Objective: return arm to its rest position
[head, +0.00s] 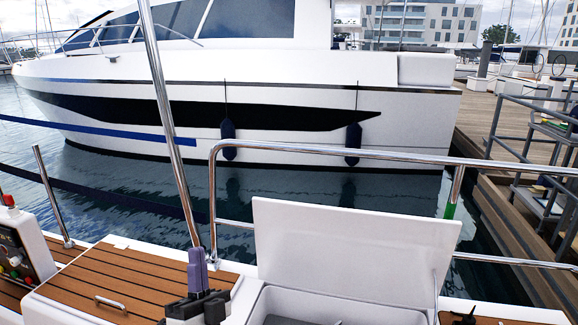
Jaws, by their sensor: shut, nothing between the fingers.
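My gripper (197,256) is at the bottom of the head view, left of centre. Its purple-grey fingers point up and are together, with nothing held. Its dark grey body (196,307) is cut off by the bottom edge of the picture. The gripper appears in front of the wooden deck, just left of an open white locker (348,305). Whether it touches anything there cannot be told. The rest of my arm is not in view.
The locker's white lid (352,243) stands raised. A steel post (168,110) rises behind the gripper, with a rail (330,151) to the right. A control box (18,243) is at left, near a slatted hatch (95,280). Water and a moored yacht (250,60) lie beyond.

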